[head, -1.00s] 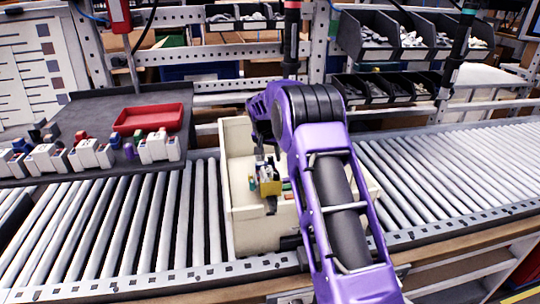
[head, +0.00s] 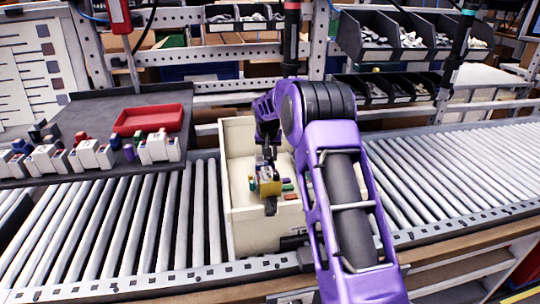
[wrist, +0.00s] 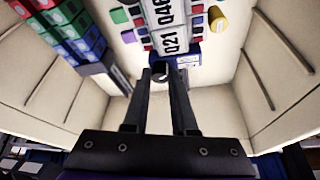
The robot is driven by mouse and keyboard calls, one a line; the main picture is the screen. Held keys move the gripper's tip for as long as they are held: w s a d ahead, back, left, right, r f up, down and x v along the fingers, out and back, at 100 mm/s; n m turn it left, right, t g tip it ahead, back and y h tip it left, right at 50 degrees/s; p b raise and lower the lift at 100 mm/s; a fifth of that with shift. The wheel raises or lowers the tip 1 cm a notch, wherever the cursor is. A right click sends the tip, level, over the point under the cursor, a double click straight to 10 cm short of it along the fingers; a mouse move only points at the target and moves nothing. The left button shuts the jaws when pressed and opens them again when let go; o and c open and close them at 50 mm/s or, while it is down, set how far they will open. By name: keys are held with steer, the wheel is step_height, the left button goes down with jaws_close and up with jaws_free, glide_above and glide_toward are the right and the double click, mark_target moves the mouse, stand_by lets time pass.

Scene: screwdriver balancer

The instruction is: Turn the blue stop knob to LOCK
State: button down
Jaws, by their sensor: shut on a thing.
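My gripper (wrist: 162,76) reaches down into a cream bin (head: 238,215). Its two dark fingers are close together around a small dark rounded thing (wrist: 160,78), which is too small to identify. In the wrist view a blue part (wrist: 187,50) with a white label lies just beyond the fingertips. I cannot tell whether it is touched, or whether it is a knob. I cannot make out a blue stop knob or a LOCK mark in either view.
The bin stands on a roller conveyor (head: 120,225). A red tray (head: 148,118) is at the left.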

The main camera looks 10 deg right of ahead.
steer(key=shift+d+n+y+p, duration=0.1)
steer(key=shift+n+y+p, duration=0.5)
steer(key=shift+n, duration=1.3)
steer(key=c, duration=0.7)
jaws_free()
steer(key=v, duration=1.7)
steer(key=shift+s+d+r+p, duration=0.15)
steer(key=shift+s+d+p, duration=0.05)
steer(key=shift+p, duration=0.1)
